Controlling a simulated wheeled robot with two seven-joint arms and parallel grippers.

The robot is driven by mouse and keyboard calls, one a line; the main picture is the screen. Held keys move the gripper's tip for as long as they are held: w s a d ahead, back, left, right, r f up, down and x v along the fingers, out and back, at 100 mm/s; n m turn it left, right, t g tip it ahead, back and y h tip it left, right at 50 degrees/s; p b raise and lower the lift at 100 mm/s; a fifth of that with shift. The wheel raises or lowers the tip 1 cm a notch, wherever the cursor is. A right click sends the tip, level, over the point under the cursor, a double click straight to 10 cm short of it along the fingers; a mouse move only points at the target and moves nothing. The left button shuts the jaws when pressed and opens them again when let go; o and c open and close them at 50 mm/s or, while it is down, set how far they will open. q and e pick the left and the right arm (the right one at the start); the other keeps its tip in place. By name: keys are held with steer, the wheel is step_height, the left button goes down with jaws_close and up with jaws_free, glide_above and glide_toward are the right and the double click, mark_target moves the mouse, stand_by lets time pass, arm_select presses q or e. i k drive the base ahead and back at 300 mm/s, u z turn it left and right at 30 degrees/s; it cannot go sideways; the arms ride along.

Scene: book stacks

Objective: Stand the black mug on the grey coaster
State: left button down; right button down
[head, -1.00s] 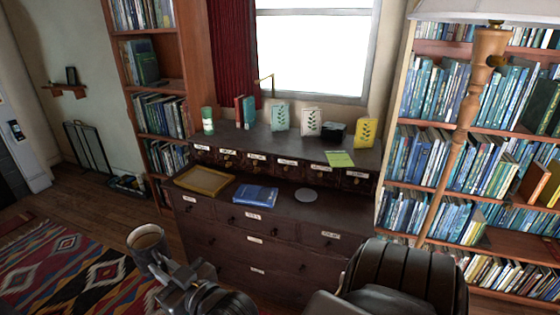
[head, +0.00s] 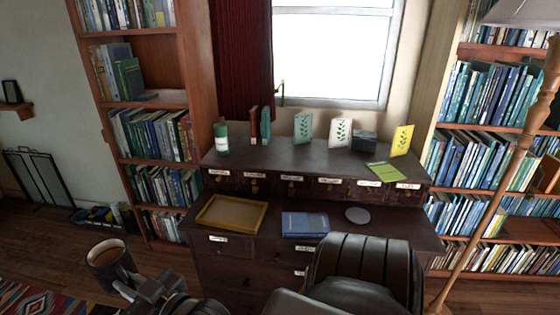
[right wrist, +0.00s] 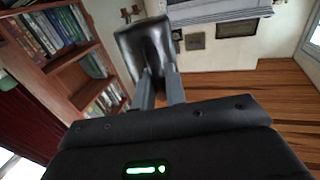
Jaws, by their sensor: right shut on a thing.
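The black mug (head: 107,257) is at the lower left of the head view, in the air left of the cabinet, with its open top showing. My right gripper (head: 127,279) is shut on the side of the mug. In the right wrist view the dark, shiny mug (right wrist: 148,48) sits between the two grey fingers (right wrist: 160,85). The grey coaster (head: 357,215) is a flat disc on the cabinet's lower ledge, right of the blue book, and nothing stands on it. The mug is well to the left of the coaster. My left gripper is not in view.
A yellow-framed tray (head: 232,229) and a blue book (head: 305,223) lie on the ledge left of the coaster. Upright cards and a green jar (head: 221,139) stand on the upper shelf. A lamp pole (head: 505,190) is at the right.

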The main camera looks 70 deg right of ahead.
mark_target(359, 218)
steer(key=z, duration=0.55)
steer(key=i, duration=0.8)
steer(key=z, duration=1.4)
steer(key=i, duration=0.5)
steer(key=z, duration=0.45)
